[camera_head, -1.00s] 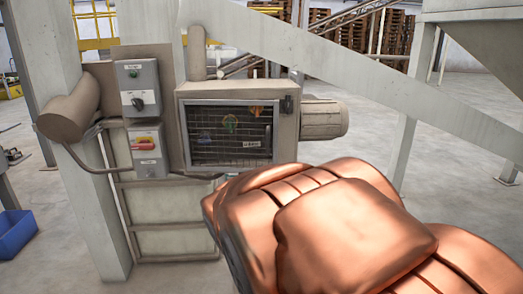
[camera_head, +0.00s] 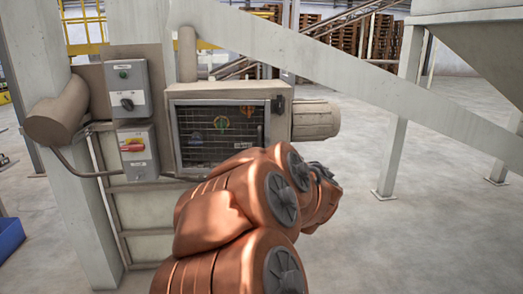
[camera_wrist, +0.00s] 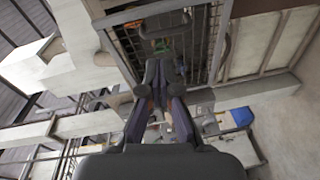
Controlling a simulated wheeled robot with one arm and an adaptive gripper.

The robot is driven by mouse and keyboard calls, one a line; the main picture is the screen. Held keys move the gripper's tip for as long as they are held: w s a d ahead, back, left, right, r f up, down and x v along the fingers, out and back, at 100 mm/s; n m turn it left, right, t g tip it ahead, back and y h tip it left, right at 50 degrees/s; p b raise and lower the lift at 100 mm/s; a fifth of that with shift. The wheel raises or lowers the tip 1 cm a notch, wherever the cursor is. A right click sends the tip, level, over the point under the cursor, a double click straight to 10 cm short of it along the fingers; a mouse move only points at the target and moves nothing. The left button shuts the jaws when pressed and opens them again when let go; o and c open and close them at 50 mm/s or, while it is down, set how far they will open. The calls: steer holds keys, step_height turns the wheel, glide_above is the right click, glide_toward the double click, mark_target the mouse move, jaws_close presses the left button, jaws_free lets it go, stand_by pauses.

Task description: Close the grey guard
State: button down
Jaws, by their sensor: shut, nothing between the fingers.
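The grey guard (camera_head: 208,145) is a framed wire-mesh panel on the front of the beige machine box, with a dark upright handle. Coloured parts show behind the mesh. I cannot tell whether its edge sits flush against the box. My copper arm covers its lower right corner in the head view. In the wrist view the guard's mesh and frame (camera_wrist: 202,45) are at the top, beyond my gripper (camera_wrist: 165,70). My gripper's fingers are together and empty, and I see no clear contact with the guard.
A control box with a black knob (camera_head: 127,88) and one with a red-yellow switch (camera_head: 137,152) stand left of the guard. A motor cylinder (camera_head: 315,120) sticks out right. A diagonal beam (camera_head: 380,85) crosses above. Open floor lies right. A blue bin (camera_head: 10,237) is far left.

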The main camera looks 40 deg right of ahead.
steer(key=w+d+f+n+t+y+p, duration=0.1)
steer(key=w+d+n+y, duration=0.3)
steer(key=w, duration=0.7)
steer(key=shift+d+f+n+t, duration=0.45)
steer(key=shift+f+n+t, duration=0.05)
steer(key=shift+f+t, duration=0.2)
steer(key=shift+w, duration=0.1)
stand_by(0.3)
